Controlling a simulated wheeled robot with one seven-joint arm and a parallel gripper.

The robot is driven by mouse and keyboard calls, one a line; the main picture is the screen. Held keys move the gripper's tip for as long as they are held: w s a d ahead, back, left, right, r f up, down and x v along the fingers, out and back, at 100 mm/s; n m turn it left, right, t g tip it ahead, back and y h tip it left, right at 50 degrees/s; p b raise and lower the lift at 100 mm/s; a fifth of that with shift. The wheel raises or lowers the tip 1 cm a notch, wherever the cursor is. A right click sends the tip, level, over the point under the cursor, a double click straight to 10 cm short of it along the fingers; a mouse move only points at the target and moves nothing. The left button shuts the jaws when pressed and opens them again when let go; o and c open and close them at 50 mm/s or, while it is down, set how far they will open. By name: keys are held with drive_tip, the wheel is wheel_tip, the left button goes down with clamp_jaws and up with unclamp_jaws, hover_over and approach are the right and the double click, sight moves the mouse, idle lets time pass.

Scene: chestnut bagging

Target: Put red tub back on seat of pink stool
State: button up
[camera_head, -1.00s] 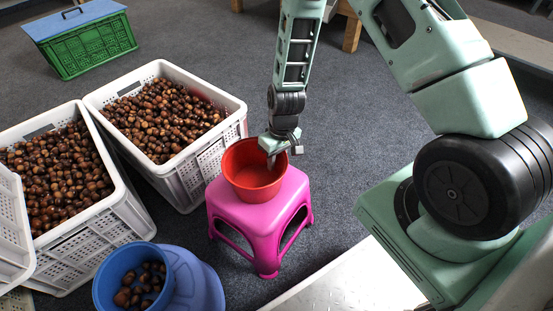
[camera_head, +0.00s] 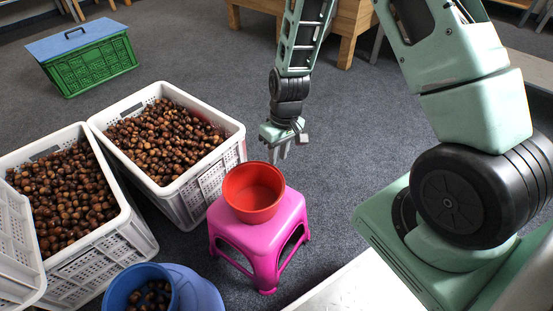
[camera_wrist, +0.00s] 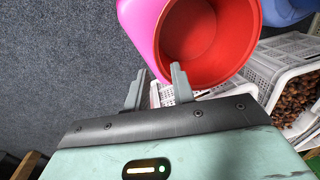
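The red tub (camera_head: 253,193) stands upright and empty on the seat of the pink stool (camera_head: 262,232) in the head view. In the wrist view the tub (camera_wrist: 207,42) shows from above with the pink stool (camera_wrist: 141,25) beside and under it. My gripper (camera_head: 281,155) is just beyond the tub, above its rim level, with its fingers pointing down. In the wrist view my gripper (camera_wrist: 157,88) has its two fingers apart with nothing between them. One fingertip lies near the tub's rim in that picture; I cannot tell whether they touch.
White crates of chestnuts (camera_head: 185,199) stand left of the stool. A blue tub (camera_head: 137,283) with chestnuts sits at the front on a blue stool (camera_head: 196,290). A green crate with a blue lid (camera_head: 88,62) and a wooden table (camera_head: 345,25) are farther back. Floor behind the stool is clear.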

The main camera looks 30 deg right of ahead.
drive_tip(key=s+a+r+n, duration=0.2)
drive_tip(key=s+a+r, duration=0.2)
drive_tip(key=a+r, duration=0.25)
drive_tip(key=s+a+r+n, duration=0.1)
drive_tip(key=s+a+r, duration=0.3)
drive_tip(key=a+r, duration=0.3)
drive_tip(key=s+a+r+n+h, duration=0.1)
drive_tip(key=s+r+n, duration=0.2)
drive_tip(key=s+r, duration=0.6)
drive_tip(key=s, duration=0.4)
drive_tip(key=shift+a, duration=0.2)
drive_tip(key=shift+r, duration=0.15)
